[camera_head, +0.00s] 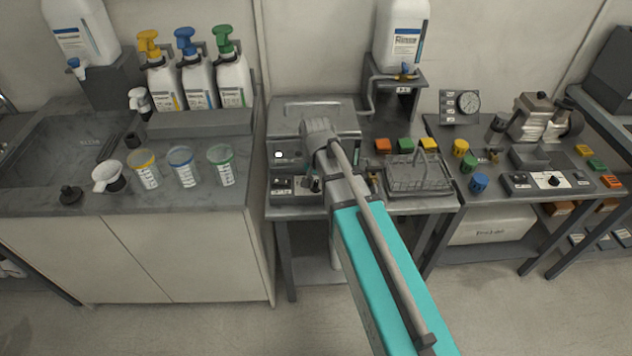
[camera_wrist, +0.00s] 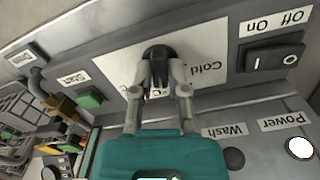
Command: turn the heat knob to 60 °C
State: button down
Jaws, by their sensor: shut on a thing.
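The heat knob (camera_wrist: 158,53) is a dark round knob on a white dial plate (camera_wrist: 205,50) on the front panel of the grey machine (camera_head: 313,110). The wrist view shows the panel upside down; the word "Cold" is readable on the plate, and the rest of the scale is hidden or too small. My gripper (camera_wrist: 160,72) has its two grey fingers shut on the knob, one on each side. The knob's pointer is hidden, so I cannot tell its setting. In the head view my arm covers most of the gripper and the knob.
Next to the dial are an On/Off rocker switch (camera_wrist: 272,58) and a green Start button (camera_wrist: 91,97). A wire basket (camera_head: 418,176) stands right of the machine. Bottles and cups stand on the left counter (camera_head: 100,205).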

jog(key=m, duration=0.4)
jog(key=shift+m, duration=0.3)
jog(key=m, duration=0.4)
dwell(0.4)
jog(key=c, duration=0.6)
grip_release()
jog(key=shift+c, duration=0.2)
jog(key=shift+n, duration=0.3)
